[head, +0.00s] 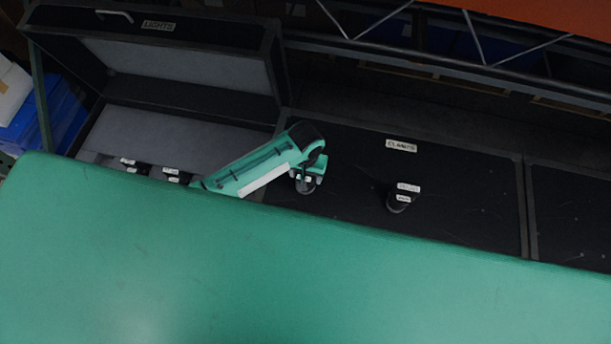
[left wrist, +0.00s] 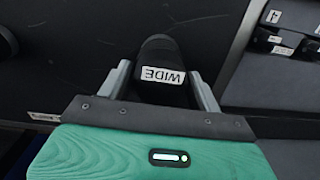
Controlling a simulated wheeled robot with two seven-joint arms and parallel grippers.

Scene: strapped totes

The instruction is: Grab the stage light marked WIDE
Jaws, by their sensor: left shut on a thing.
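The stage light marked WIDE (left wrist: 160,60) is a short dark cylinder with a white label, seen close up in the left wrist view. My left gripper (left wrist: 162,82) has one grey finger on each side of it and is shut on it. In the head view my left gripper (head: 307,180) is over the lid of the middle case, with the small dark light below its jaws. I cannot tell whether the light touches the lid. My right gripper is not in view.
An open case labelled LIGHTS (head: 157,26) stands at the left, with several small labelled items (head: 130,162) inside. Another dark labelled cylinder (head: 400,198) stands on the closed middle case (head: 455,175). Shelving (head: 440,62) runs behind. The lid's right part is clear.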

